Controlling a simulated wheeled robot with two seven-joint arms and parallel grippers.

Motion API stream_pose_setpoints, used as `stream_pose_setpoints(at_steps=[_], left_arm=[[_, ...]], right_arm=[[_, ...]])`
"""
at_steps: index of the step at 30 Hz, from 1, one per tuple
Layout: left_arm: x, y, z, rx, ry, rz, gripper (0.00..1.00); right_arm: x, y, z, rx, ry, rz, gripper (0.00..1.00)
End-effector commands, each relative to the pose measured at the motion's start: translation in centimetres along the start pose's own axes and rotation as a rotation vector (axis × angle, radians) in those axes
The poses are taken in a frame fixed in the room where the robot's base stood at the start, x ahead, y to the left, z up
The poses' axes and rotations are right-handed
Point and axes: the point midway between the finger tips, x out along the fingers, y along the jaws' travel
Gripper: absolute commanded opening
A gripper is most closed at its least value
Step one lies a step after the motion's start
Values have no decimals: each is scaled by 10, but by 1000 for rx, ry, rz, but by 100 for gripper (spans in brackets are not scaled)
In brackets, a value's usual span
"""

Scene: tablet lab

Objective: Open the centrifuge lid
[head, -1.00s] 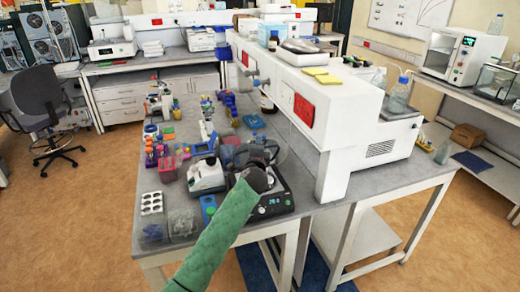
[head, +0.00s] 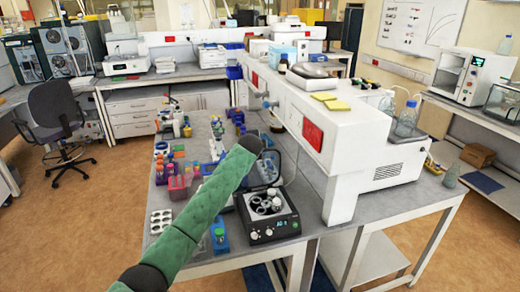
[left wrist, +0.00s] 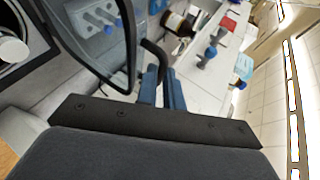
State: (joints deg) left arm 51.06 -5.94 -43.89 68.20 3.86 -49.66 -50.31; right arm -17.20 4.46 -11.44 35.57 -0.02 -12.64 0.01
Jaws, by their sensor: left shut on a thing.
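The black centrifuge (head: 270,227) stands at the front right of the bench. Its rotor with several tube holes is exposed. Its clear, dark-rimmed lid (head: 269,168) stands raised at the back of the body, partly hidden by my left arm. The lid also shows large in the left wrist view (left wrist: 98,42), with a corner of the centrifuge at the left edge. My left gripper (left wrist: 161,82) is shut on the dark handle at the lid's edge. In the head view my arm hides the gripper. My right gripper is not in view.
A blue-fronted item (head: 220,238) stands left of the centrifuge, with a white well plate (head: 160,221) farther left. Coloured tube racks (head: 178,188) stand beyond my arm. The white raised shelf unit (head: 345,150) is close on the right.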

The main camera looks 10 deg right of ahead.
Motion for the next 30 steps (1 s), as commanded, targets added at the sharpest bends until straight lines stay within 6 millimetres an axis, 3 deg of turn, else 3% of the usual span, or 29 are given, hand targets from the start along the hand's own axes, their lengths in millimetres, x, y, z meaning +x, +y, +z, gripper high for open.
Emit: stream_pose_setpoints(at_steps=[1,20,21,24,30], left_arm=[[-2,-14,-5,-5,9,-4,0],[5,-19,-2,-20,10,30,0],[5,-20,-2,-20,10,30,13],[6,-18,-1,-20,9,32,31],[8,-14,1,-20,5,38,31]], right_arm=[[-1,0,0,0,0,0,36],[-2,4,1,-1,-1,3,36],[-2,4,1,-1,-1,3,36],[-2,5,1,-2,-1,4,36],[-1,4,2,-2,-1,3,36]])
